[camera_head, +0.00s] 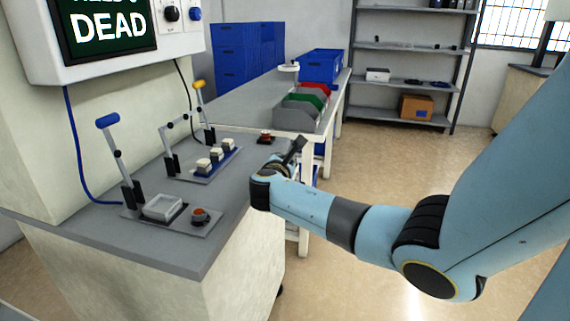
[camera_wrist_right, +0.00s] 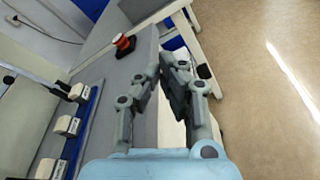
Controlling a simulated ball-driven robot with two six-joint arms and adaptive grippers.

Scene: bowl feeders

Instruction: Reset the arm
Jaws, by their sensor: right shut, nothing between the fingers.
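My right arm (camera_head: 375,225) comes in from the right in the head view, light blue with dark joints. It reaches across to the right edge of the grey workbench. Its right gripper (camera_head: 297,148) is over or beside that edge, shut and empty. The wrist view shows the dark grey fingers of the right gripper (camera_wrist_right: 170,65) with nothing held between them. My left gripper is not in view.
The workbench (camera_head: 150,245) carries lever fixtures, a row of white-topped blocks (camera_head: 217,155) and a red button (camera_head: 265,138), also in the wrist view (camera_wrist_right: 123,42). A long table (camera_head: 265,95) with bins stands behind. Floor at right is clear.

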